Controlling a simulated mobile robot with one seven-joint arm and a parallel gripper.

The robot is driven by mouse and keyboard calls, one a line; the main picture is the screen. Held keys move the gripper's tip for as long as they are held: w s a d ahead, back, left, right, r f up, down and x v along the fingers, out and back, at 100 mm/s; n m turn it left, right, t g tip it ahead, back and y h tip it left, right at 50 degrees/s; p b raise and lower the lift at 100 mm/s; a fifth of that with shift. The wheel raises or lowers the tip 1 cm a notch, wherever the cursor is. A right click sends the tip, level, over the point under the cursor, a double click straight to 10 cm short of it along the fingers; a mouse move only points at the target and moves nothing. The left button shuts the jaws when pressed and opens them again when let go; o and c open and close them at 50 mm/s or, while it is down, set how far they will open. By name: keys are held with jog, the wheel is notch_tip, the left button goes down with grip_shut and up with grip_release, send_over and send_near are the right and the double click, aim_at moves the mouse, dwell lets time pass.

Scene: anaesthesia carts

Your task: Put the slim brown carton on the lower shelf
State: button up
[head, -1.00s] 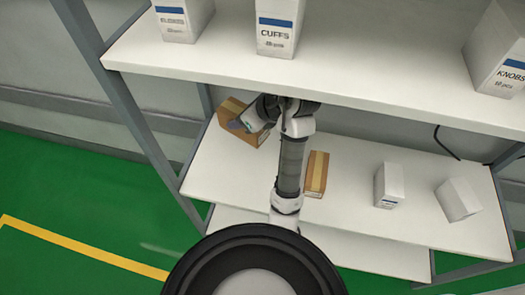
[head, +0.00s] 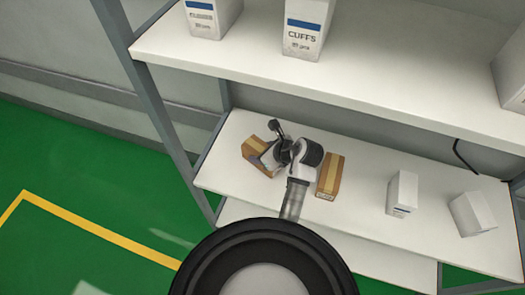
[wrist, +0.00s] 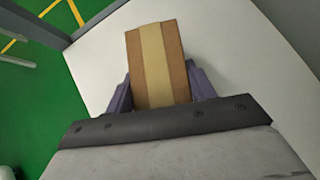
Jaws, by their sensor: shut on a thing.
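A brown carton with a lighter tape stripe (head: 255,147) is at the left end of the middle shelf (head: 225,178). My gripper (head: 266,156) is shut on it. In the wrist view the carton (wrist: 158,62) sits between the two purple-grey fingers of my gripper (wrist: 160,85), with white shelf surface behind it. I cannot tell whether it touches the shelf. A second brown carton with a tape stripe (head: 331,176) stands on the same shelf, just right of my arm. A lower shelf (head: 232,210) shows partly beneath; most of it is hidden.
Two white boxes, one upright (head: 402,192) and one tilted-looking (head: 472,213), stand right on the middle shelf. The upper shelf (head: 400,95) overhangs it, bearing the CUFFS box (head: 306,28) and other white boxes. A grey post (head: 165,120) stands at the left.

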jog(key=shift+f, duration=0.2)
jog(key=o, duration=1.1)
jog(key=shift+f, duration=0.1)
jog(key=shift+c, duration=0.2)
jog(key=shift+r, duration=0.2)
jog(key=b+v, duration=0.1)
jog(key=v, duration=1.1)
jog(key=shift+b, duration=0.35)
jog(key=shift+f, duration=0.1)
